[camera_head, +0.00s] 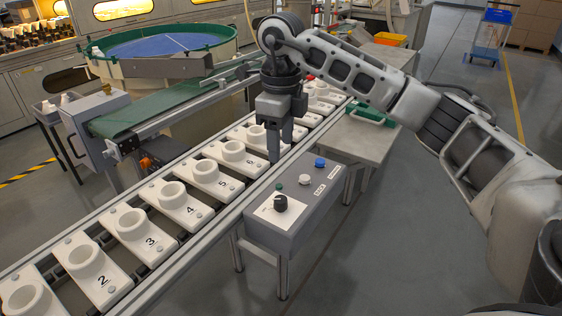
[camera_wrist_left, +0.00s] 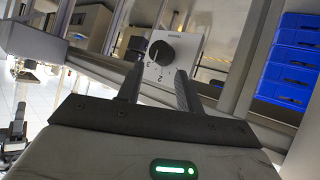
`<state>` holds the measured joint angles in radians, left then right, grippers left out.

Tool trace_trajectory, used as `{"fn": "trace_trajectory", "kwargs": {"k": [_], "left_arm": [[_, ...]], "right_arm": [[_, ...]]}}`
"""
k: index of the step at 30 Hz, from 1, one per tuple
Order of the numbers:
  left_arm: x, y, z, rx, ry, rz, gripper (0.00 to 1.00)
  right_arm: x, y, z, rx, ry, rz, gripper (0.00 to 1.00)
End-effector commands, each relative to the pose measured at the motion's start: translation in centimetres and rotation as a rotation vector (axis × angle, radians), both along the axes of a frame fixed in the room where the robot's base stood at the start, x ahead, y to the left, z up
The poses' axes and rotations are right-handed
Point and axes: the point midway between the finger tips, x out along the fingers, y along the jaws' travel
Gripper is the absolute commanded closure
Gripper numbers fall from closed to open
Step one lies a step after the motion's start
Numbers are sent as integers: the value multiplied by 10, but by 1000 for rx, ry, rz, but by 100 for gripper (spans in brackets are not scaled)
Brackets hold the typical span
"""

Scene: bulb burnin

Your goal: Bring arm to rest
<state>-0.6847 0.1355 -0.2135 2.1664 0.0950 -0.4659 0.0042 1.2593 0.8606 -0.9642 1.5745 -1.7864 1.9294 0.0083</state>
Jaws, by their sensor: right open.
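My right arm (camera_head: 355,70) comes in from the right in the head view and reaches over the row of sockets. Its gripper (camera_head: 280,150) points down, open, with nothing seen between its fingers. The fingers hang by the rail beside the numbered sockets, just behind the control box (camera_head: 300,205). My left arm is not in the head view. In the left wrist view my left gripper (camera_wrist_left: 160,68) has its two fingers apart and empty. A black knob (camera_wrist_left: 162,52) on a white numbered plate shows beyond the fingertips; its distance is unclear.
White numbered sockets (camera_head: 150,245) stand in a long row between metal rails. The control box has a black knob (camera_head: 281,203) and several buttons. A green conveyor (camera_head: 150,110) and round blue table (camera_head: 160,45) lie behind. Floor is clear in front. Blue bins (camera_wrist_left: 297,60) show at right.

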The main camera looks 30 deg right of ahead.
Motion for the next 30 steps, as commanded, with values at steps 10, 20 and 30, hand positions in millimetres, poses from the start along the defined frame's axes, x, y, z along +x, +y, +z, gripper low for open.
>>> {"fn": "trace_trajectory", "kwargs": {"k": [10,20,30], "left_arm": [[-1,0,0,0,2,0,64],[-4,0,-2,1,9,0,64],[-4,0,0,2,9,0,64]], "right_arm": [[0,0,17,1,0,1,48],[0,0,16,1,0,1,48],[-14,90,-33,320,44,126,48]]}}
